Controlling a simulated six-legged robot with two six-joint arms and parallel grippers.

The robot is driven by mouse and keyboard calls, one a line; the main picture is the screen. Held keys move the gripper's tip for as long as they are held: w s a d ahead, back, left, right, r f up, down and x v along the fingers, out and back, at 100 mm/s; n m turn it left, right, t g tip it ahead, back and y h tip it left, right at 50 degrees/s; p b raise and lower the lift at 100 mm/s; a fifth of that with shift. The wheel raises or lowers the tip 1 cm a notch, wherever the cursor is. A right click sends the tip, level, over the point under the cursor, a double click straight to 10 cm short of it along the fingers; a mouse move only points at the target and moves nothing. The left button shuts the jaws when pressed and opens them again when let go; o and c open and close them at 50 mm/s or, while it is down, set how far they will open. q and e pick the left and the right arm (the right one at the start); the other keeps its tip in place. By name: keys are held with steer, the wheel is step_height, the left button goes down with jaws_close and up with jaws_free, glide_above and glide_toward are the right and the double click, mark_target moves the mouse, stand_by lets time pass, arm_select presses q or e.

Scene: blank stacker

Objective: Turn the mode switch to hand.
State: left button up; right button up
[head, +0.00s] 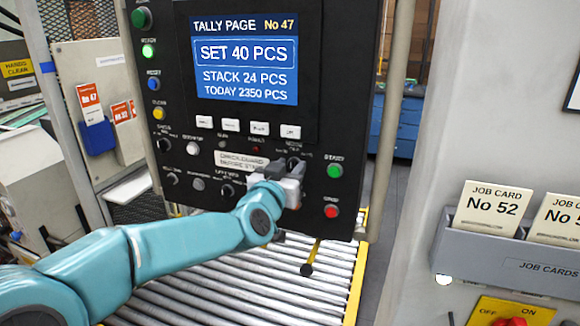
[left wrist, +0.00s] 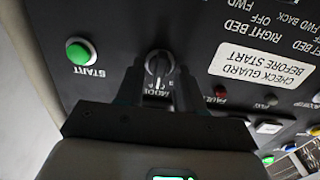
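The mode switch (left wrist: 158,66) is a dark round knob with a pale pointer line on the black control panel, above an upside-down MODE label in the left wrist view. In the head view the knob (head: 293,162) shows just above my left gripper (head: 290,172), partly covered by it. My left gripper (left wrist: 160,88) has one finger on each side of the knob in the left wrist view, with gaps showing between fingers and knob. It looks open and holds nothing. The position lettering is partly hidden and too small to read the setting. My right gripper is not in view.
The green START button (head: 335,171) and red stop button (head: 331,211) sit close to the right of my gripper. Other knobs and a CHECK GUARD plate (left wrist: 262,66) are nearby. A screen (head: 248,60) is above, a roller conveyor (head: 230,285) below.

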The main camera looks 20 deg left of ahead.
arm_select(q)
steer(key=shift+w, duration=0.1)
jaws_close()
steer(key=shift+f+n+b, duration=0.15)
steer(key=shift+n+b, duration=0.6)
steer(key=shift+n, duration=0.05)
steer(key=shift+n+b, duration=0.8)
steer(key=shift+n, duration=0.4)
steer(key=shift+a+n+b, duration=0.1)
steer(key=shift+n+b, duration=1)
steer(key=shift+n, duration=1.4)
